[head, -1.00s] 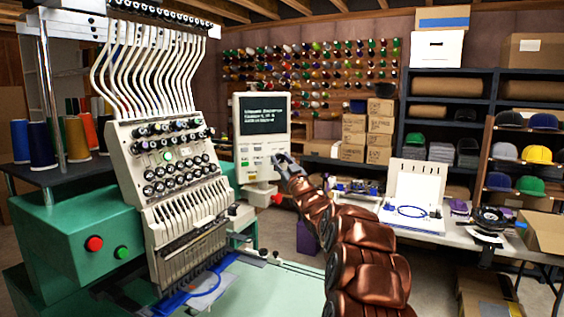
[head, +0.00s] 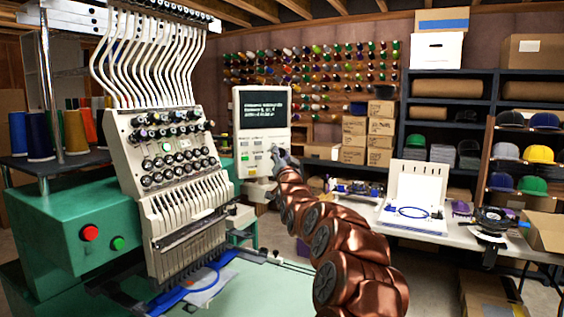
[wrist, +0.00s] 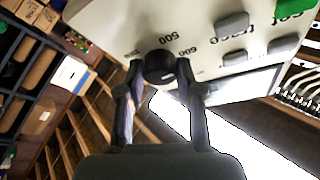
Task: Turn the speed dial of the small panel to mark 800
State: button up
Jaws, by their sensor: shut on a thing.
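The small panel (head: 263,118) is a pale box with a dark screen and several buttons, beside the embroidery machine in the head view. The wrist view shows its pale face (wrist: 200,25) close up, tilted. The speed dial (wrist: 159,67) is a dark round knob on that face, with the printed marks 500 and 600 near it. My gripper (wrist: 160,78) is shut on the dial, one finger on each side. In the head view my gripper (head: 280,157) is at the panel's lower right. The dial's pointer and the mark 800 cannot be made out.
The green embroidery machine (head: 60,225) stands at the left, with its needle head (head: 175,165) near the panel. A white table (head: 455,232) with hoops and tools stands at the right. Shelves and boxes are farther back.

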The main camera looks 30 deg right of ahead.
jog(key=m, duration=0.1)
jog(key=m+g, duration=0.1)
jog(key=m+h, duration=0.1)
jog(key=shift+a+m, duration=0.25)
jog(key=shift+m, duration=0.15)
jog(key=m+g+p, duration=0.2)
jog(key=m+p, duration=0.3)
jog(key=r+m+g+p, duration=0.1)
jog(key=m+p, duration=0.4)
jog(key=p, duration=0.1)
jog(key=m+g+p, duration=0.2)
jog(key=m+p, duration=0.2)
jog(key=p, duration=0.1)
jog(key=shift+r+m+g+y+p, duration=0.3)
jog(key=shift+m+y+p, duration=0.05)
jog(key=shift+m+y, duration=0.05)
jog(key=shift+d+f+m+y+p, duration=0.15)
jog(key=shift+m+y+p, duration=0.15)
jog(key=shift+m+p, duration=0.4)
jog(key=shift+m+g+y, duration=0.3)
jog(key=shift+m+y, duration=0.1)
jog(key=shift+m, duration=0.3)
jog(key=shift+d+r+m+y, duration=0.1)
jog(key=shift+r+m+y, duration=0.1)
jog(key=shift+m+y, duration=0.95)
jog(key=shift+m+h, duration=0.35)
